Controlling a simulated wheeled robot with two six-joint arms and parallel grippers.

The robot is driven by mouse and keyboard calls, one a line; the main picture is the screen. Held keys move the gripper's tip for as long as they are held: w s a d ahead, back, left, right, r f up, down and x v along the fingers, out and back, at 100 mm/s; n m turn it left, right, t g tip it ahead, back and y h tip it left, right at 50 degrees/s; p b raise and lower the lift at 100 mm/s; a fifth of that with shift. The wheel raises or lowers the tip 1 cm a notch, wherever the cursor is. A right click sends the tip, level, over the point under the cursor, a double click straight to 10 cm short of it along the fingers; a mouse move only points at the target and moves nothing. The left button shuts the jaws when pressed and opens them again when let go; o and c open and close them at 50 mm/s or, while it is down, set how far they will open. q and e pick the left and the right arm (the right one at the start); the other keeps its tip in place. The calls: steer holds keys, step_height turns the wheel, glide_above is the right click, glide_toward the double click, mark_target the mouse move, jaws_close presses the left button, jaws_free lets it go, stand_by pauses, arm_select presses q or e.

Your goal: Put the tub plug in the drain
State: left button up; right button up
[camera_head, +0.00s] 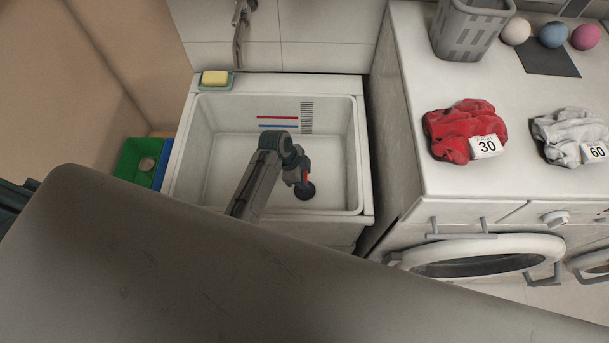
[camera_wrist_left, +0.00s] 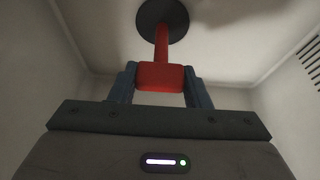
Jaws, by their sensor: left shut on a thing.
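The tub plug (camera_head: 305,190) is a dark round disc with a red stem and a red block-shaped handle. It is low inside the white tub (camera_head: 361,150). My left gripper (camera_head: 302,176) reaches into the tub and is shut on the red handle. The plug also shows in the left wrist view (camera_wrist_left: 162,22), its handle between the two fingers and the disc beyond the fingertips. I see no drain opening; the disc may hide it. I cannot tell whether the disc touches the tub floor. My right gripper is not in view.
Yellow soap (camera_head: 215,77) lies on a dish at the tub's back left corner. A faucet (camera_head: 240,30) hangs above the back rim. The washer top (camera_head: 430,60) to the right bears red laundry (camera_head: 452,130), white laundry (camera_head: 568,130) and a grey basket (camera_head: 468,30).

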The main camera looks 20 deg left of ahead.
arm_select(q)
steer(key=shift+f, duration=0.1)
steer(key=o, duration=0.9)
steer(key=shift+c, duration=0.2)
steer(key=o, duration=0.5)
steer(key=b+v, duration=0.2)
steer(key=v, duration=0.8)
steer(key=shift+a+r, duration=0.15)
steer(key=shift+r, duration=0.15)
